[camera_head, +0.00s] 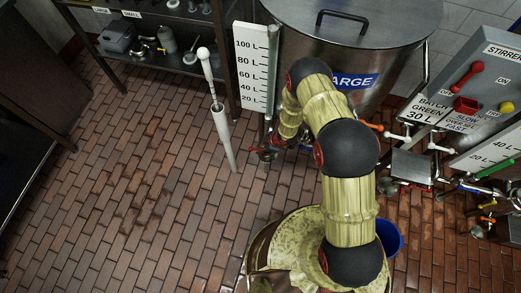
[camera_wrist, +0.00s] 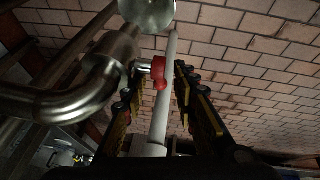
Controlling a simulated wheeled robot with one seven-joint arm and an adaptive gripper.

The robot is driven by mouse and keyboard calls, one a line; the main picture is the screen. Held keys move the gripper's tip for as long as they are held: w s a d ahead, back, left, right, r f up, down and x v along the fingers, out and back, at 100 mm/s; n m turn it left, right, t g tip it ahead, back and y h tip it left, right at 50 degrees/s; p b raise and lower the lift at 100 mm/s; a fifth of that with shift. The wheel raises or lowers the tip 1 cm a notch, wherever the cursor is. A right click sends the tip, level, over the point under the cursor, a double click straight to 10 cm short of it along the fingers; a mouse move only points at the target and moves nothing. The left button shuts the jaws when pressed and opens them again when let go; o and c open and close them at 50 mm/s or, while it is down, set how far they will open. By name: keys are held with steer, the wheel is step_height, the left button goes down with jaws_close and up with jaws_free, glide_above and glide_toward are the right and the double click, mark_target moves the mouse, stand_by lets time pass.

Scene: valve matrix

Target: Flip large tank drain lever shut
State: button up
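The large tank (camera_head: 345,30) is a big steel drum with a blue LARGE label, at the top of the head view. In the wrist view, a curved steel drain pipe (camera_wrist: 60,105) fills the left side. A red lever or knob (camera_wrist: 159,72) joins the fitting by a short metal stem. My gripper (camera_wrist: 158,90) is open, its two dark fingers on either side of the red part, with no clear contact visible. In the head view, the gripper end is mostly hidden by my arm and small near the tank's lower left.
A white pole with a round-ended handle (camera_head: 218,105) stands left of the tank and shows behind the lever in the wrist view. A litre scale board (camera_head: 252,70) stands beside the tank. A blue bucket (camera_head: 388,238) and a control panel (camera_head: 480,80) are at right. Brick floor at left is clear.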

mark_target(257, 149)
steer(key=shift+b+x, duration=0.4)
steer(key=shift+x, duration=1.25)
steer(key=shift+c, duration=0.6)
jaws_close()
